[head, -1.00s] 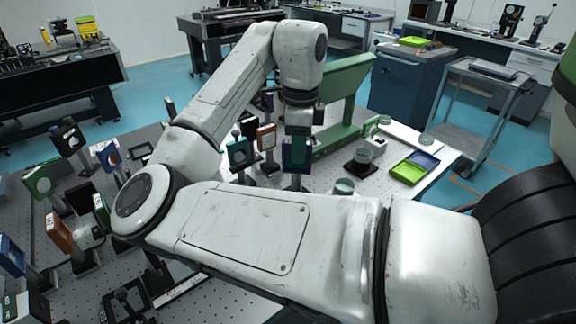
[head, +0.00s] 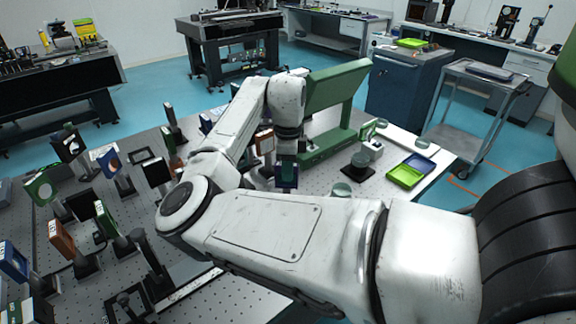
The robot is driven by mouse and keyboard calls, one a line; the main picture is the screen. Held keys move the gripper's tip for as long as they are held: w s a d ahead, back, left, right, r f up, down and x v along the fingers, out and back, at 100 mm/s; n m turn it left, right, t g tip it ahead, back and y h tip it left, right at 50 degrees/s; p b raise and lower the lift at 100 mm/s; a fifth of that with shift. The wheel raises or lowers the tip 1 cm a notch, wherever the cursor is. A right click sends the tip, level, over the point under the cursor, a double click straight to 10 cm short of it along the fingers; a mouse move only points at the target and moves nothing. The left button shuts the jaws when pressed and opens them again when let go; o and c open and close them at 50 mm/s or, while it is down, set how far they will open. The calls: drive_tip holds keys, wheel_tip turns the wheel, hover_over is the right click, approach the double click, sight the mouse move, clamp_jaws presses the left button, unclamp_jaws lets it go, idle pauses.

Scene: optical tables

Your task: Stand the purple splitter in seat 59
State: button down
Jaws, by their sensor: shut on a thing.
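My gripper (head: 287,160) hangs at the end of my arm over the perforated optical table (head: 318,185). It is shut on a small dark purple-blue framed piece, which looks like the purple splitter (head: 287,182). The splitter hangs below the fingers, close to the table top; I cannot tell whether its foot touches. The gripper and arm hide part of it. I cannot read any seat number, so seat 59 cannot be picked out.
Several framed optics on posts, such as a green one (head: 41,188) and an orange one (head: 61,237), crowd the left. A green stand (head: 336,112) is behind the gripper. Glass discs (head: 342,189) and a lime tray (head: 404,176) lie to the right.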

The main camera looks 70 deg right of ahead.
drive_tip(key=shift+f, duration=0.15)
drive_tip(key=c, duration=0.9)
unclamp_jaws()
wheel_tip(320, 180, up, 12)
drive_tip(key=shift+r+b, duration=0.1)
drive_tip(key=shift+b, duration=0.75)
